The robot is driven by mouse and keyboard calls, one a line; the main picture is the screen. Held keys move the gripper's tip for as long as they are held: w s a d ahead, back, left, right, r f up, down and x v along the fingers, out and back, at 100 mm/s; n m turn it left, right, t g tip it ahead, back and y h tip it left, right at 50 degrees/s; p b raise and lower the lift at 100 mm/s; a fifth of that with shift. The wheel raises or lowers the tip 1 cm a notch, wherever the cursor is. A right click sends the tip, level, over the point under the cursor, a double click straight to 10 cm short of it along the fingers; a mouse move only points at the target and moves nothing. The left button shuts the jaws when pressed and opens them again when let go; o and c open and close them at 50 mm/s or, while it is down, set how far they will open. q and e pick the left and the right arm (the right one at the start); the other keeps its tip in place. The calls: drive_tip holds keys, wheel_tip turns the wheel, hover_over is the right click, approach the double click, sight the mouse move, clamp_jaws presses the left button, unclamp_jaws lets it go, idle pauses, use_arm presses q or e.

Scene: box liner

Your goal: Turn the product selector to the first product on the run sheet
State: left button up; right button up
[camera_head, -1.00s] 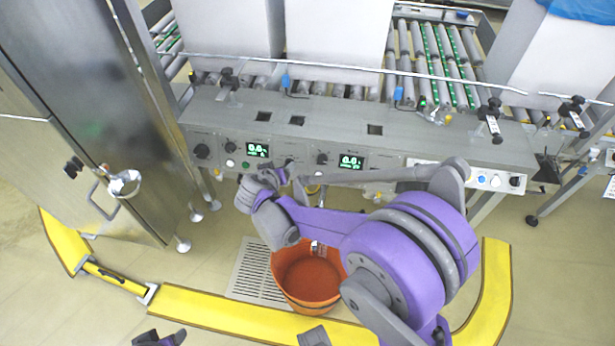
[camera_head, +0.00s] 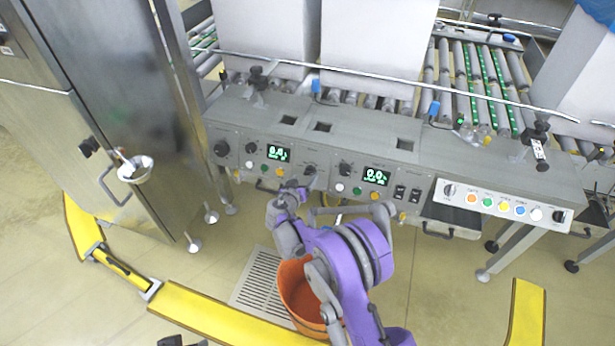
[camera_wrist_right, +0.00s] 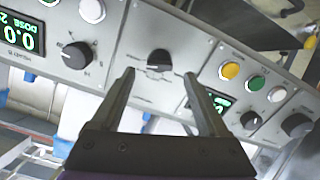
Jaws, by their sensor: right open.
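I cannot tell from the small lettering which knob is the product selector. A black knob (camera_head: 310,170) sits on the grey control panel (camera_head: 400,157) between two lit displays; the right wrist view shows what appears to be the same knob (camera_wrist_right: 158,60) ahead of my fingers, with its pointer lying sideways. My right gripper (camera_head: 297,187) is just in front of the panel below this knob. In the wrist view its fingers (camera_wrist_right: 160,85) are open, apart and empty. Only a dark bit of my left gripper (camera_head: 181,341) shows at the bottom edge. No run sheet is readable.
Other black knobs (camera_head: 345,169) and coloured buttons sit close by on the panel. A button strip (camera_head: 503,205) is at the right. An orange bucket (camera_head: 300,295) stands below my right arm. A steel cabinet (camera_head: 120,110) is at the left, yellow floor barriers (camera_head: 220,318) in front.

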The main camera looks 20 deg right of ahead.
sight(308, 174)
drive_tip(key=shift+x, duration=1.7)
clamp_jaws()
